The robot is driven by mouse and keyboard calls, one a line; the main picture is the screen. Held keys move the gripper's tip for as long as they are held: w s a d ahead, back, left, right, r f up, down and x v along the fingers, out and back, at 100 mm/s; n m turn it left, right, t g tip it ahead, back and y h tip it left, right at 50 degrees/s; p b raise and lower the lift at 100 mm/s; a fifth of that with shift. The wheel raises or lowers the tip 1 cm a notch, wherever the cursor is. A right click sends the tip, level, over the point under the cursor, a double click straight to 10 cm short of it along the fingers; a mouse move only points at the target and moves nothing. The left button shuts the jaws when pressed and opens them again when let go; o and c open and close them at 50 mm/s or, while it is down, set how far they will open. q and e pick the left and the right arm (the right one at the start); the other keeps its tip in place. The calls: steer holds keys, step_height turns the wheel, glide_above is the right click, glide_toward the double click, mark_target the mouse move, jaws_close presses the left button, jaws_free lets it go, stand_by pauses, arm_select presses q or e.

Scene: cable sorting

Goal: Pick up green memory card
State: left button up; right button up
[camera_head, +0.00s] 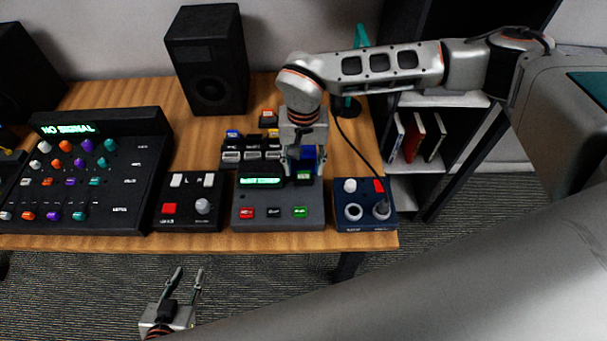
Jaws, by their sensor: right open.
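A green memory card (304,175) stands at the upper right of the dark grey card device (277,224), right of its green-lit screen (260,182); it seems to sit in a slot. My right gripper (305,167) points down at the card from above, its fingers open on either side of it. I cannot tell whether the fingers touch the card. My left gripper (187,285) is open and empty, low in front of the table and over the carpet.
A card rack (253,156) with blue- and yellow-marked cards stands behind the device. A mixer (90,180) and speaker (207,60) stand further off.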

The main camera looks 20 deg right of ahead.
steer(key=shift+f, duration=0.75)
steer(key=c, duration=0.9)
steer(key=shift+r, duration=0.1)
